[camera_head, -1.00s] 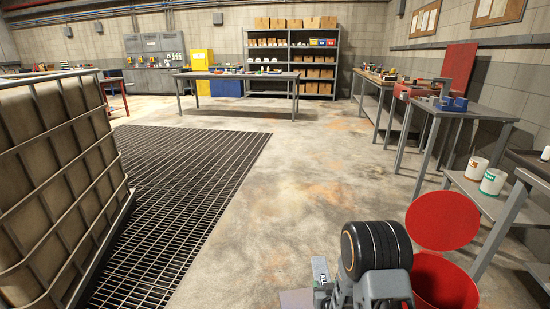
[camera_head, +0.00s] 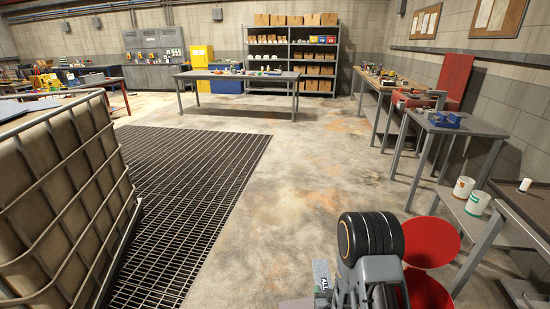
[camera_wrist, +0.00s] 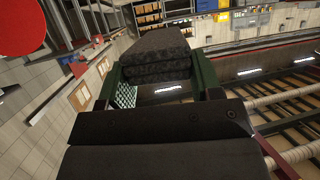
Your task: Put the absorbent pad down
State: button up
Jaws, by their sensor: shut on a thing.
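The absorbent pad is a dark grey, thick folded bundle (camera_wrist: 155,55) in the upper middle of the wrist view. My gripper (camera_wrist: 158,78) is shut on it, with a green-edged finger at each side. In the head view my arm reaches up from the bottom right; the gripper and pad cannot be made out there.
A red drum (camera_head: 428,292) with a red round lid (camera_head: 432,242) stands beside my arm. A caged tank (camera_head: 65,200) stands at left by the floor grating (camera_head: 190,200). Benches line the right wall; a table (camera_head: 240,75) stands ahead. The middle floor is clear.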

jog(key=r+p, duration=0.1)
jog(key=r, duration=0.1)
jog(key=s+r+p, duration=0.1)
jog(key=r+p, duration=0.3)
jog(key=shift+s+r, duration=0.2)
jog(key=shift+s, duration=0.15)
